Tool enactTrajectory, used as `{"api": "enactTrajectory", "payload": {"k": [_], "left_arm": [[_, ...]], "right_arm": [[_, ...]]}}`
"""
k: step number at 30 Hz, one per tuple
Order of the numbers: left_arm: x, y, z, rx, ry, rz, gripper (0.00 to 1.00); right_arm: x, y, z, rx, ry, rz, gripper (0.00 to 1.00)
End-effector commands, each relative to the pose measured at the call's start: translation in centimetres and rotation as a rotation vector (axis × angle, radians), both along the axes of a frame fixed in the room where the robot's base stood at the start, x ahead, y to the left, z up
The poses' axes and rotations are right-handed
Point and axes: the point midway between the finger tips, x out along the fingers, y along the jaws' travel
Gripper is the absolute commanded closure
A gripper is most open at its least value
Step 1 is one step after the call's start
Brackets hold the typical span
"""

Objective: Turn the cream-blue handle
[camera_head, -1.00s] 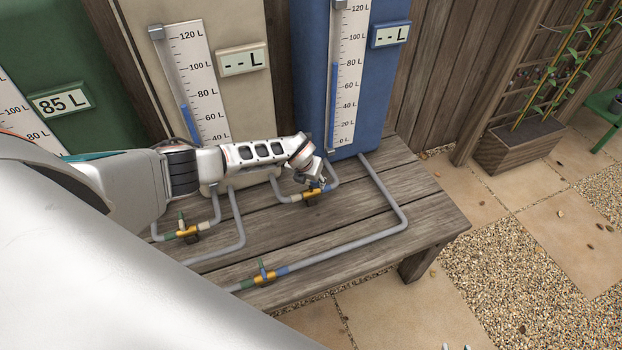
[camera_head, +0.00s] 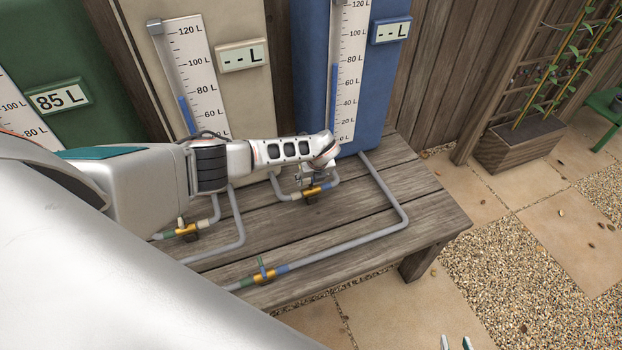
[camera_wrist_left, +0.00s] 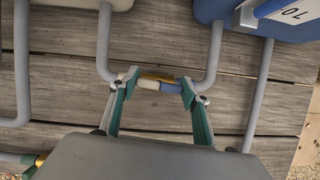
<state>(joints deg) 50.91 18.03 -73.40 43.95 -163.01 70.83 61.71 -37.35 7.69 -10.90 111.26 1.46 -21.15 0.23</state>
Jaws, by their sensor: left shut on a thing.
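The cream-blue handle (camera_wrist_left: 160,85) sits on a brass valve (camera_head: 311,191) in the pipe between the cream tank (camera_head: 240,20) and the blue tank (camera_head: 372,70). In the left wrist view its cream part is left and its blue part right, roughly in line with the valve's pipe. My left gripper (camera_head: 306,181) is shut on it, with one green fingertip at each end; it also shows in the wrist view (camera_wrist_left: 160,87). In the head view the gripper partly hides the handle. My right gripper (camera_head: 456,343) shows only its two fingertips at the bottom edge, apart and empty.
Two other brass valves sit on the wooden bench (camera_head: 350,215): the cream-green valve (camera_head: 187,231) and the green-blue valve (camera_head: 263,275) in front. Grey pipes run over the bench. A green tank (camera_head: 95,130) reading 85 L stands left. A planter (camera_head: 515,150) stands at the right.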

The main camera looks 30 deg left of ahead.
Motion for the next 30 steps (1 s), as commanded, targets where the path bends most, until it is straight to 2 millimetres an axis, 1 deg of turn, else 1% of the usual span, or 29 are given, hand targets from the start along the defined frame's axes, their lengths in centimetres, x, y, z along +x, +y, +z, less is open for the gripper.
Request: {"api": "enactTrajectory", "payload": {"k": [15, 16, 17, 18, 30], "left_arm": [[-0.12, -0.05, -0.1, -0.001, 0.003, 0.018, 0.75], [-0.12, -0.06, -0.11, -0.001, 0.003, 0.018, 0.46], [-0.11, -0.05, -0.1, -0.001, 0.003, 0.018, 0.38], [-0.11, -0.05, -0.09, -0.002, 0.003, 0.017, 0.36], [-0.01, -0.08, 0.26, -0.001, -0.001, 0.015, 0.36]], "right_arm": [[-0.08, 0.23, -0.23, 0.003, 0.003, 0.0, 0.72], [-0.08, 0.23, -0.23, 0.003, 0.004, 0.0, 0.72], [-0.09, 0.24, -0.24, 0.003, 0.004, 0.0, 0.72], [-0.1, 0.24, -0.25, 0.004, 0.004, 0.0, 0.72], [-0.29, 0.37, -0.45, 0.005, 0.01, 0.0, 0.72]]}}
